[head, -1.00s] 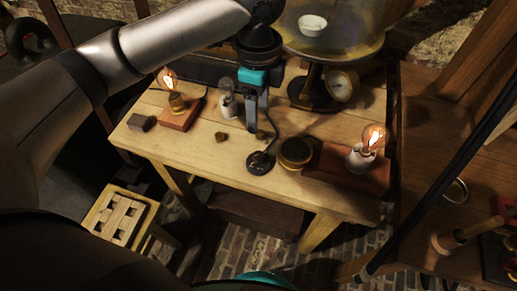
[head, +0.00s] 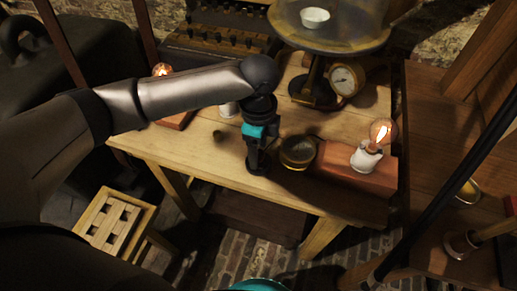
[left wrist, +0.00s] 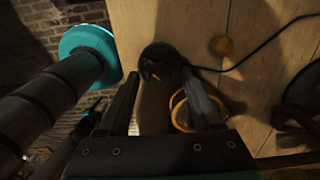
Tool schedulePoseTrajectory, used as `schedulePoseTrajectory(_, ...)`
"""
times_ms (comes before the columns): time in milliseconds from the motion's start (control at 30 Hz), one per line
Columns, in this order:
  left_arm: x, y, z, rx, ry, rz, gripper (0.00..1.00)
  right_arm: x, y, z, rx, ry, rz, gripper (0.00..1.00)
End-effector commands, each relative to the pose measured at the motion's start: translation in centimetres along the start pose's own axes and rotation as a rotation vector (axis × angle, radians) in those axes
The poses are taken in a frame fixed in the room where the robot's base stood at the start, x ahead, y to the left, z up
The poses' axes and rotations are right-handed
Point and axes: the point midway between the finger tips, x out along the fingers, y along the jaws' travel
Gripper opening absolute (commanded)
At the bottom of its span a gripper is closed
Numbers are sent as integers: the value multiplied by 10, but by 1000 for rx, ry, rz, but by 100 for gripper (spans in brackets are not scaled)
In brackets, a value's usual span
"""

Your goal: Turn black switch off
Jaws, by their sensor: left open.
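The black switch (left wrist: 160,62) is a round black piece on the wooden table with a dark cord running from it. In the head view the switch (head: 259,169) is mostly hidden by my left gripper (head: 257,152), which points down right over it. In the left wrist view the two fingers of my left gripper (left wrist: 162,95) are apart, with the switch just beyond the tips, between their lines. I cannot tell whether the fingers touch it. My right gripper is in neither view.
A round brass-rimmed piece (head: 298,151) stands close to the right of the gripper. A lit bulb in a white socket (head: 367,156) sits on a reddish block (head: 335,166). Another lit bulb (head: 162,70) and a white socket (head: 229,109) are partly behind my arm. A gauge (head: 345,80) stands behind.

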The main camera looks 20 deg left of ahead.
Motion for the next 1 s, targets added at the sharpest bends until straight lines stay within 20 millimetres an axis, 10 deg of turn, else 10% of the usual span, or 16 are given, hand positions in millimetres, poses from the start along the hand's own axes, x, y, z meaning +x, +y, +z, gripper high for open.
schedulePoseTrajectory(200,0,0,0,1,0,0,66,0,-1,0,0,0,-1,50)
schedulePoseTrajectory(800,0,0,0,1,0,0,0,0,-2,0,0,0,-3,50)
schedulePoseTrajectory(1000,0,0,0,1,0,1,0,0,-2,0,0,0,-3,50)
